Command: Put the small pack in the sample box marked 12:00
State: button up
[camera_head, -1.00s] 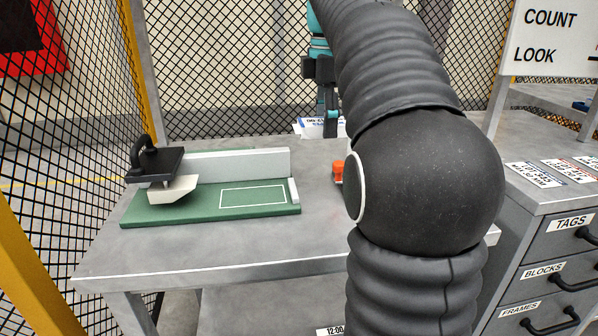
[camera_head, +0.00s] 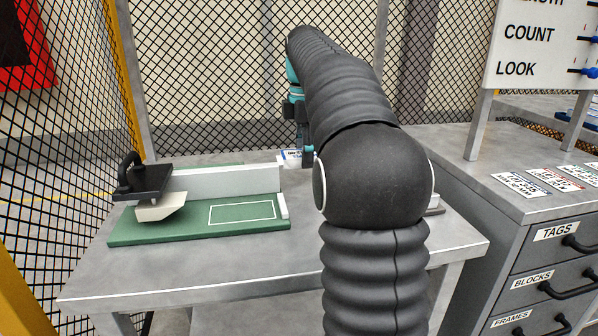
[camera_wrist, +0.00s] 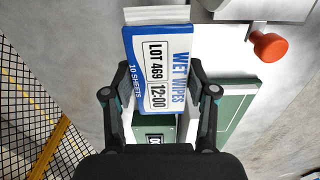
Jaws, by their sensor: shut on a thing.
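The small pack (camera_wrist: 160,65) is white and blue, printed WET WIPES, 10 SHEETS, LOT 469 and 12:00. My gripper (camera_wrist: 160,88) is shut on it, with one finger at each side edge. In the head view the pack (camera_head: 290,158) shows as a small white and blue patch left of my arm, below my gripper (camera_head: 302,140). I cannot tell its height over the table. No sample box marked 12:00 shows now.
A green board (camera_head: 150,232) with a white outlined rectangle, a pale wall and a black-handled clamp (camera_head: 145,182) stands on the grey table (camera_head: 250,265). An orange knob (camera_wrist: 268,45) shows in the wrist view. A drawer cabinet (camera_head: 540,240) stands right; mesh fencing is behind.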

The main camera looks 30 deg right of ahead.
aim_at(300, 183)
jog(key=shift+w+a+f, duration=0.25)
jog(key=shift+a+f, duration=0.15)
jog(key=shift+f+b, duration=0.4)
jog(key=shift+f, duration=1.5)
jog(key=shift+f, duration=0.2)
jog(key=o, duration=1.2)
jog(key=shift+c, duration=0.2)
jog(key=shift+r, duration=0.1)
